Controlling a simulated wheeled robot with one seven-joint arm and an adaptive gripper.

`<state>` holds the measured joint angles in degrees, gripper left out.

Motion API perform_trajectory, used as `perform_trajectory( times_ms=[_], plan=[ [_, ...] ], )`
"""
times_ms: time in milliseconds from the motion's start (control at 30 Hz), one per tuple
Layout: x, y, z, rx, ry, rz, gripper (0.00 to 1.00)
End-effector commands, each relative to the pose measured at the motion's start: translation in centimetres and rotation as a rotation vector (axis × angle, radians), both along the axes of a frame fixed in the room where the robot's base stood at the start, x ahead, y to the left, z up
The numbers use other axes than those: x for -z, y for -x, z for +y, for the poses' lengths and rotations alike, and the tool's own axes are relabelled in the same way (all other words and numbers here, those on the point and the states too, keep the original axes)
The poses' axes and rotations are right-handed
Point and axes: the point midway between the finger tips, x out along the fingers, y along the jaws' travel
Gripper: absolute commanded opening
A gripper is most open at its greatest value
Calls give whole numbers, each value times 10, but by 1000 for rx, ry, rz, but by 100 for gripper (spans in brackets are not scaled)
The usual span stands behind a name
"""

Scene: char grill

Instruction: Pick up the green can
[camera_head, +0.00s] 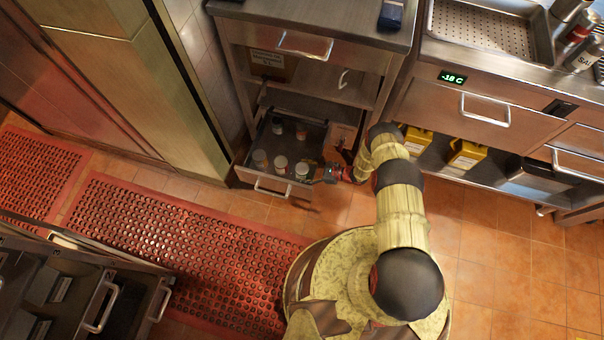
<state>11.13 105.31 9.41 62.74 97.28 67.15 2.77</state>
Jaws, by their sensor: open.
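An open drawer (262,186) low in the steel cabinet holds several small cans with pale lids. One pale can (301,171) stands at the front right of the drawer, and its side may be greenish. Another can (281,164) stands beside it at front middle, and a tan one (260,159) at front left. A dark-sided can (277,127) and an orange-sided can (301,131) stand farther back. I cannot tell for sure which is green. My gripper (328,174) is open at the drawer's right front edge, just right of the front-right can. Its fingers are small in view.
The cabinet's upper shelf and counter overhang the back of the drawer. A steel counter (490,95) with drawers and yellow containers (466,154) is at right. A red perforated mat (170,235) covers the floor at left. Tiled floor is clear at lower right.

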Motion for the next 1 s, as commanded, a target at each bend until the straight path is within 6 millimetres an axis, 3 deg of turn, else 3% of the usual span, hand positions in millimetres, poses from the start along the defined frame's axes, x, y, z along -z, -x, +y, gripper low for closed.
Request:
perform_trajectory(
  times_ms=[367, 1000],
  plan=[
    [3, -4, 9, 1, 0, 0, 69],
    [3, -4, 9, 1, 0, 0, 33]
  ],
)
